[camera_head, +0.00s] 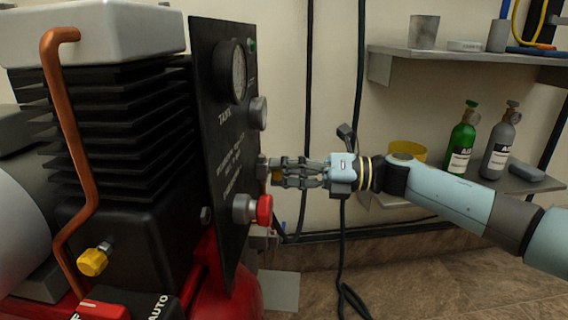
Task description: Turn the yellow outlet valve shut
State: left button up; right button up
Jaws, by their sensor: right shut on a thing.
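A dark panel (222,150) with a gauge stands upright on the side of the compressor, seen at a slant. A small yellow-brown part, which looks like the yellow outlet valve (277,175), sits at a grey fitting on the panel's right side, above a red knob (265,210). My right gripper (276,173) reaches in from the right and is shut on this valve. Its fingers cover most of the handle, so the handle's angle cannot be told. My left gripper is not in view.
The black finned compressor (115,130) with a copper pipe (73,150) fills the left. A yellow knob (92,262) sits low on it. Shelves (470,55) with bottles (462,145) stand at the right, behind my right arm. A cable (342,240) hangs below my gripper.

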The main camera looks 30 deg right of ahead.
jog(key=m+p, duration=1.3)
jog(key=m, duration=1.3)
jog(key=shift+f, duration=0.1)
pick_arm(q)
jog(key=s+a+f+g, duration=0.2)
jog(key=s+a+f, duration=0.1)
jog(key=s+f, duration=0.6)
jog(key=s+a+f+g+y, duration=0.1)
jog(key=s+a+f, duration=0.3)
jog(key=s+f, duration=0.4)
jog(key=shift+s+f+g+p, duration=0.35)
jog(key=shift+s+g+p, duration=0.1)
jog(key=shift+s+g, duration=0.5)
pick_arm(e)
jog(key=shift+s+f+m, duration=0.1)
jog(key=shift+m, duration=1.3)
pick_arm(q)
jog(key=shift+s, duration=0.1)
pick_arm(e)
jog(key=o, duration=1.1)
jog(key=shift+o, duration=0.2)
jog(key=shift+d, duration=0.1)
